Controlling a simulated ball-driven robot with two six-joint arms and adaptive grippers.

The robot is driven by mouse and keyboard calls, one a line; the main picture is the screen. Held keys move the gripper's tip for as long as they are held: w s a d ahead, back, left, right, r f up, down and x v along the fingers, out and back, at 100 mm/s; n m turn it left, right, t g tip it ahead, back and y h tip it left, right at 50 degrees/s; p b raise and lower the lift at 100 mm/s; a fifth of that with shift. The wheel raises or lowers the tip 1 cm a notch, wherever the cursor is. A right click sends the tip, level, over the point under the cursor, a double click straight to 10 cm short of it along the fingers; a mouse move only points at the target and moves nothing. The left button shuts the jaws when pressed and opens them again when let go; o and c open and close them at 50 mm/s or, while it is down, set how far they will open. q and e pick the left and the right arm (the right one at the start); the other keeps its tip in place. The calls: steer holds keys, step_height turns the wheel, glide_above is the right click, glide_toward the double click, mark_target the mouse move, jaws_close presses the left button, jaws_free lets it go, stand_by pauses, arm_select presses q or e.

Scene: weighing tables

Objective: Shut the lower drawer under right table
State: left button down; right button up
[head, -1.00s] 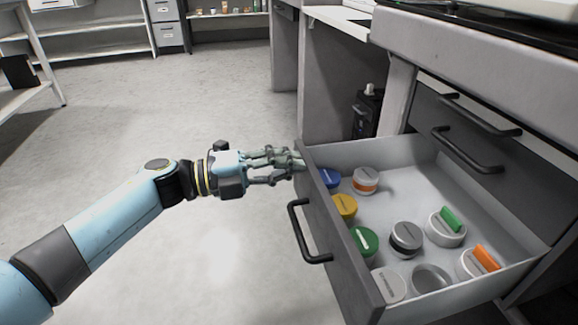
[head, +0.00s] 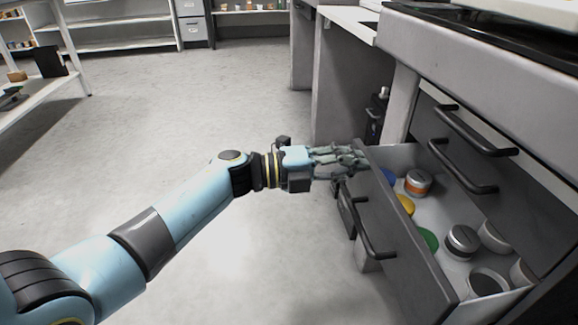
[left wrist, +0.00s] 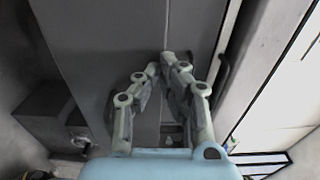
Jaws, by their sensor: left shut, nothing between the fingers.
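The open drawer (head: 398,250) under the right table has a dark grey front with a black bar handle (head: 362,222). It is pulled out part way, and its inside shows several round jars. My left gripper (head: 364,161) is shut and empty, its fingertips at the upper far corner of the drawer front. They look to be touching it, but the exact contact is hard to see. In the left wrist view, the fingertips (left wrist: 170,58) meet in front of a grey panel, probably the drawer front. My right gripper is out of view.
Two more black handles (head: 476,130) sit on shut fronts above the open drawer. The table top (head: 430,45) overhangs at the right. In the drawer are an orange-banded jar (head: 418,183) and a black-banded jar (head: 462,241). The floor (head: 200,110) at left is clear.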

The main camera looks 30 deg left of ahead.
arm_select(q)
steer(key=x, duration=0.8)
steer(key=shift+w+d, duration=0.1)
